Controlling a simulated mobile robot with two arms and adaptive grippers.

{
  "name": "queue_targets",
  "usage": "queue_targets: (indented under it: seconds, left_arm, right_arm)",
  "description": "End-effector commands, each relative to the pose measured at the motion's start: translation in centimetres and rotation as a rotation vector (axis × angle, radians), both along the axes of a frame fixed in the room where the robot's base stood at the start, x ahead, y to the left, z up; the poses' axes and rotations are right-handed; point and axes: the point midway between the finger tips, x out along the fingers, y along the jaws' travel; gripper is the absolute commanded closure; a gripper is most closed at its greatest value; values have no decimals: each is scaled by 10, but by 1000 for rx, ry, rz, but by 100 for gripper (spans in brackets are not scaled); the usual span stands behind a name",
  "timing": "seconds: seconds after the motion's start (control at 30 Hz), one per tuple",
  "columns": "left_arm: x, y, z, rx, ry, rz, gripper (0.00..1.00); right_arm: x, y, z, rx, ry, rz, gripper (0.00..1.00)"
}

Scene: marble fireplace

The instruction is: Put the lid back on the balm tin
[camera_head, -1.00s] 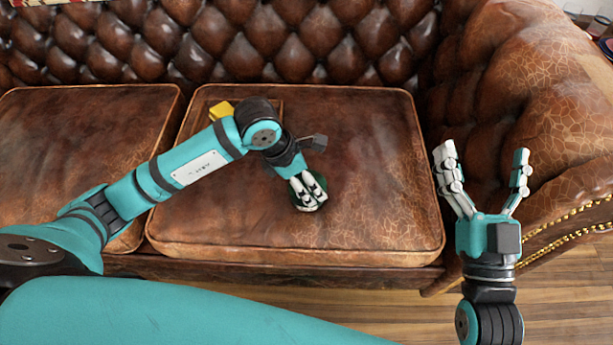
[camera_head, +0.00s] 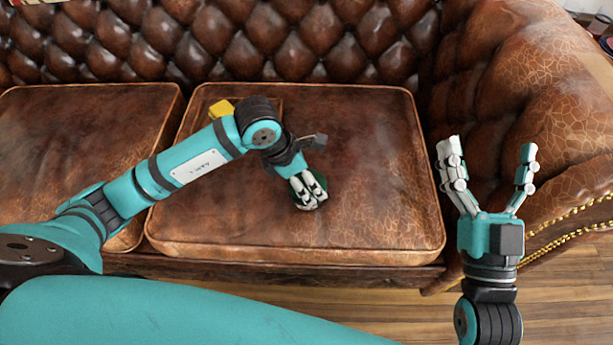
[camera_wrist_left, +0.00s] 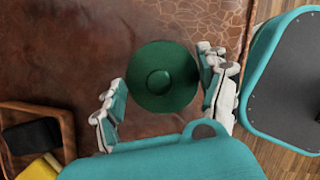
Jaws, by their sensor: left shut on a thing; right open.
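A round dark green lid (camera_wrist_left: 162,78) with a small round knob in its middle shows in the left wrist view, knob towards the camera. My left gripper (camera_head: 309,203) is shut on it, with fingers on both sides of its rim. In the head view only a bit of green (camera_head: 322,182) shows behind the fingers, over the right seat cushion. No separate tin is visible; anything under the lid is hidden. My right gripper (camera_head: 488,165) is open and empty, in front of the sofa's right arm.
A brown wooden tray (camera_wrist_left: 67,133) lies on the cushion, partly hidden by my left arm in the head view. It holds a yellow block (camera_wrist_left: 42,168) and a black thing (camera_wrist_left: 32,136). The right and front of the seat cushion (camera_head: 385,160) are clear. The padded sofa arm (camera_head: 540,100) rises at the right.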

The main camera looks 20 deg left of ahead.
Motion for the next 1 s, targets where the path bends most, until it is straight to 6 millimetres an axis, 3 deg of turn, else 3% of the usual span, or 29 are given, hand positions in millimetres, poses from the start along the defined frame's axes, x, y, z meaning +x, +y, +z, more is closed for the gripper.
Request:
queue_targets:
  seconds: [1.0]
  left_arm:
    - [0,0,0,1,-1,0,50]
  right_arm:
    - [-3,0,4,8,-27,0,10]
